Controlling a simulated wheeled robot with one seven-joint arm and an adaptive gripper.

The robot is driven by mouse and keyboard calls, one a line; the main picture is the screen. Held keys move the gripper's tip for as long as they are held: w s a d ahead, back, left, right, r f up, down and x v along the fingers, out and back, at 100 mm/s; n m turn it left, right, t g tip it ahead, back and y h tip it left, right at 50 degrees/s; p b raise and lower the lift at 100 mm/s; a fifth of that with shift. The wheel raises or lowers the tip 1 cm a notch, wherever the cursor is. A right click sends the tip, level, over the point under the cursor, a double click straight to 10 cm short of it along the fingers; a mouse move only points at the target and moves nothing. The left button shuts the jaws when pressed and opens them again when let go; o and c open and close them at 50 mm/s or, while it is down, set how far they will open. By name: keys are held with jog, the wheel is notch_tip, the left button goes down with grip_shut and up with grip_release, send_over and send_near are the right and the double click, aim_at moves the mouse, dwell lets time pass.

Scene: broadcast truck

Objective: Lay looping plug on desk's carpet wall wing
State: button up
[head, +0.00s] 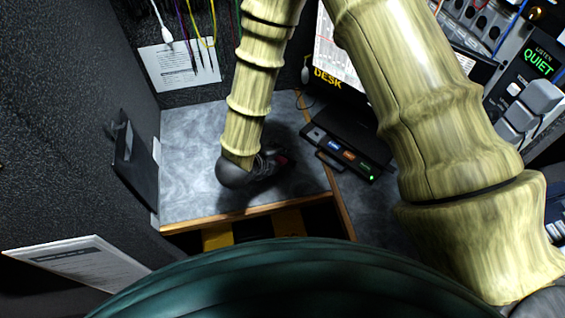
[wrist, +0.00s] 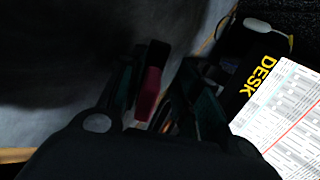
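My gripper (wrist: 170,85) points down over the grey marbled desk wing (head: 190,185) beside the dark carpet wall. In the head view my gripper (head: 272,165) is dark and mostly hidden by its own wrist, low over the desk top. A small dark red piece with a black end (wrist: 149,92), perhaps the looping plug, shows between my fingers, close to the left one. It also shows as a red spot by the fingers in the head view (head: 283,160). The fingers look apart, but shadow hides whether both touch it. No cord on it can be made out.
A black panel with lit buttons (head: 345,150) sits right of my gripper. A black holder (head: 135,160) stands at the desk's left edge by the carpet wall (head: 75,120). Colored cords (head: 185,25) hang at the back above a paper sheet (head: 178,65). The desk's left part is clear.

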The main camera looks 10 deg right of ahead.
jog(key=shift+p+v, duration=1.6)
jog(key=shift+v, duration=1.9)
notch_tip(320, 180, up, 8)
jog(key=s+a+p, duration=0.1)
jog(key=p, duration=0.5)
jog(key=shift+s+a, duration=0.3)
jog(key=shift+s, duration=0.05)
jog(key=shift+f, duration=0.15)
